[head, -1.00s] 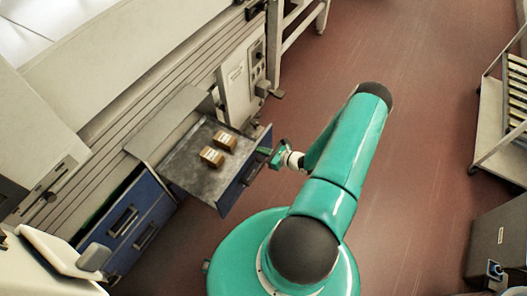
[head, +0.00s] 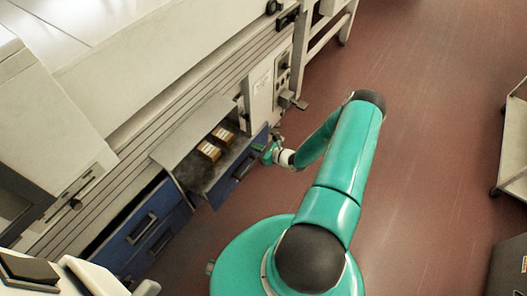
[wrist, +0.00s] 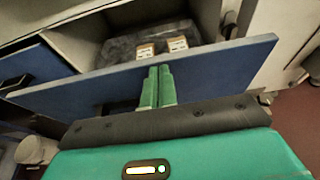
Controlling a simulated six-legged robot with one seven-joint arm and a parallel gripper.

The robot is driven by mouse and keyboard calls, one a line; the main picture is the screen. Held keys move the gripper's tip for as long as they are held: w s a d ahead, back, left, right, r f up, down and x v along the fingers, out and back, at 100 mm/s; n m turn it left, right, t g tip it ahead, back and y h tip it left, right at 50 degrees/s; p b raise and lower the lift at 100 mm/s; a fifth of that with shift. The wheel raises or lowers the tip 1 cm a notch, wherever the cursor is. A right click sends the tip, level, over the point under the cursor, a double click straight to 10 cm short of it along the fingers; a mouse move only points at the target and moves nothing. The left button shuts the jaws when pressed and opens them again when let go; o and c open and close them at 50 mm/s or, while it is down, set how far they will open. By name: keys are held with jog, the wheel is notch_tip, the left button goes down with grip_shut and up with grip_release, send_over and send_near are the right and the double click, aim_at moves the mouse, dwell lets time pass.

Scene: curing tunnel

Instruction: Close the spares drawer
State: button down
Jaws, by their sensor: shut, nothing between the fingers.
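The spares drawer (head: 236,172) is a blue-fronted drawer standing partly out of the long machine, with two small brown boxes (head: 215,145) inside. Its blue front also fills the middle of the wrist view (wrist: 215,75). My gripper (head: 270,152) is at the outer face of the drawer front. In the wrist view its two green fingers (wrist: 157,88) are shut together with nothing between them, and their tips overlap the front near its top edge. I cannot tell for sure whether they touch it.
A trolley (head: 512,150) and a dark box (head: 508,268) are at the right. The red floor between is clear.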

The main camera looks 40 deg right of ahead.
jog(key=w+a, duration=0.3)
jog(key=w, duration=0.5)
jog(key=w+a, duration=0.3)
jog(key=w, duration=0.5)
jog(key=shift+w+r, duration=0.15)
jog(key=shift+w, duration=0.1)
